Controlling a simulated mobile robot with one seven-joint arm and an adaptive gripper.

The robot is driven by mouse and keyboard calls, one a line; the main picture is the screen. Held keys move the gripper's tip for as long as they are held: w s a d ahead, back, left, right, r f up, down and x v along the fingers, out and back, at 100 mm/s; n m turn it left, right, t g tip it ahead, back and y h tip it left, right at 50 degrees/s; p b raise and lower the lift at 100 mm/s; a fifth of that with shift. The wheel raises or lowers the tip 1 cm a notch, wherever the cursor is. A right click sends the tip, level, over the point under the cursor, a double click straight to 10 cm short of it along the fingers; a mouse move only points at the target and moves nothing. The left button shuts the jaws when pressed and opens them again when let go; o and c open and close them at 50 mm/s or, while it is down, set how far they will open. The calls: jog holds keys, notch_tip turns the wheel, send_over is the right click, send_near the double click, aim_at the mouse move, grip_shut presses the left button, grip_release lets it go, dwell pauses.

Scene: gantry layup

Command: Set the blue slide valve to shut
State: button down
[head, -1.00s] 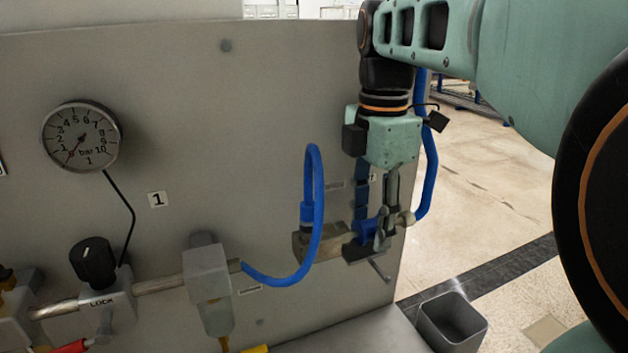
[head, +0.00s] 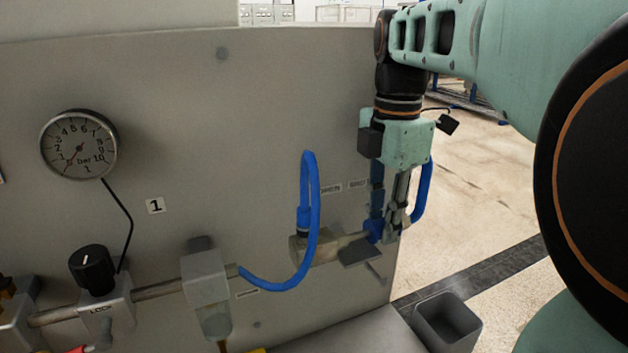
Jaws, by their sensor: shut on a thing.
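The blue slide valve sits on the right part of the grey panel (head: 240,110). Its blue sleeve (head: 374,231) is partly hidden by my fingers, at the right end of a short metal rod (head: 350,240). My gripper (head: 384,232) points down from above and is shut on the blue sleeve. The left label (head: 331,188) and the right label (head: 357,184) are above the rod, too small to read surely; the sleeve is to the right of both.
A blue hose (head: 317,210) loops just left of the valve. A filter unit (head: 206,285), a black knob (head: 92,270) and a pressure gauge (head: 79,145) are farther left. A grey open bin (head: 447,318) stands below right. Open floor lies beyond the panel's right edge.

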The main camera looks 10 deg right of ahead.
jog(key=c, duration=1.6)
grip_release()
jog(key=shift+w+d, duration=0.1)
jog(key=shift+d, duration=0.25)
jog(key=shift+a, duration=0.1)
jog(key=shift+r, duration=0.1)
notch_tip(320, 180, up, 12)
jog(key=shift+f, duration=0.1)
